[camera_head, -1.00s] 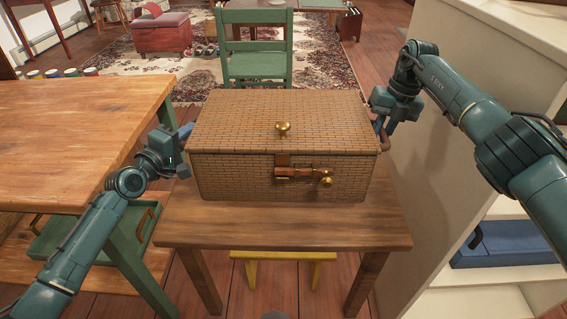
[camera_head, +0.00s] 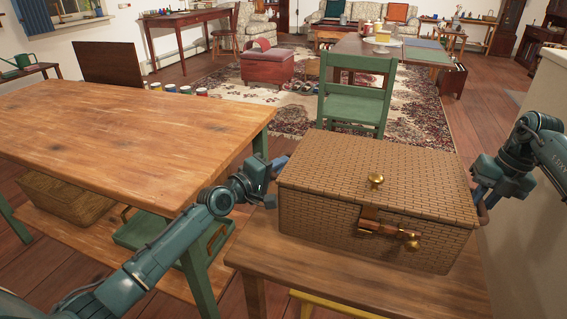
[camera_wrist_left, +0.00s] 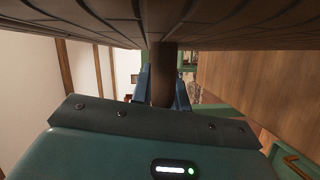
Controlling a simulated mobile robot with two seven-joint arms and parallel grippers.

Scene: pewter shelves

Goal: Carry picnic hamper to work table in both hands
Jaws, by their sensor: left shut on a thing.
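The brown woven picnic hamper (camera_head: 340,216), lid closed with brass knob and latch, is on or just above a small wooden table (camera_head: 262,262); I cannot tell if it touches. My left gripper (camera_head: 277,170) is at its left end. In the left wrist view the blue fingers (camera_wrist_left: 164,95) close around a brown handle (camera_wrist_left: 163,72) beneath the hamper's woven side (camera_wrist_left: 220,22). My right gripper (camera_head: 482,196) is at the hamper's right end; its fingers are mostly hidden. A large wooden table with green legs (camera_head: 130,130), probably the work table, stands at left with a bare top.
A green chair (camera_head: 355,106) stands just behind the hamper. A green tray (camera_head: 150,232) and a woven basket (camera_head: 65,198) sit on the large table's lower shelf. A pale shelf unit (camera_head: 535,240) is close on the right. A red ottoman (camera_head: 267,66) stands on the rug.

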